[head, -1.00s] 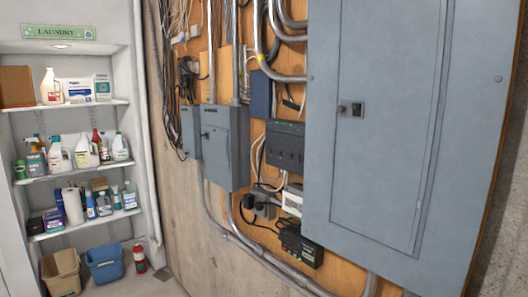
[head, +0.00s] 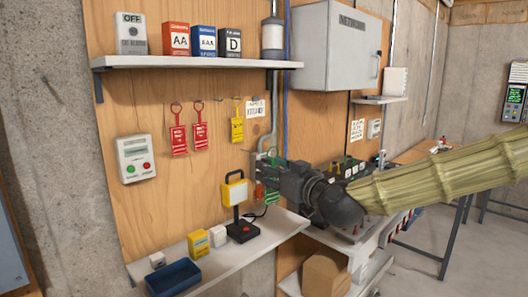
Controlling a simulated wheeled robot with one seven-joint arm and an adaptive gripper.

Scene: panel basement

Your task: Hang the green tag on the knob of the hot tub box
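My arm reaches in from the right in the head view, and my gripper (head: 268,174) is up against the wooden board, at the right end of a row of hanging tags. A green piece that looks like the green tag (head: 271,197) shows just below my fingers, partly hidden by them. I cannot tell whether the fingers are open or shut on it. Two red tags (head: 179,139) and a yellow tag (head: 237,129) hang on the board to the left. No box that I can read as the hot tub box is in view.
A shelf (head: 200,62) with battery boxes is above the tags. A lower shelf (head: 268,236) holds a yellow lamp (head: 235,192) and a blue tray (head: 174,279). A grey NETWORK box (head: 335,50) hangs upper right. A grey panel edge (head: 10,262) shows at far left.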

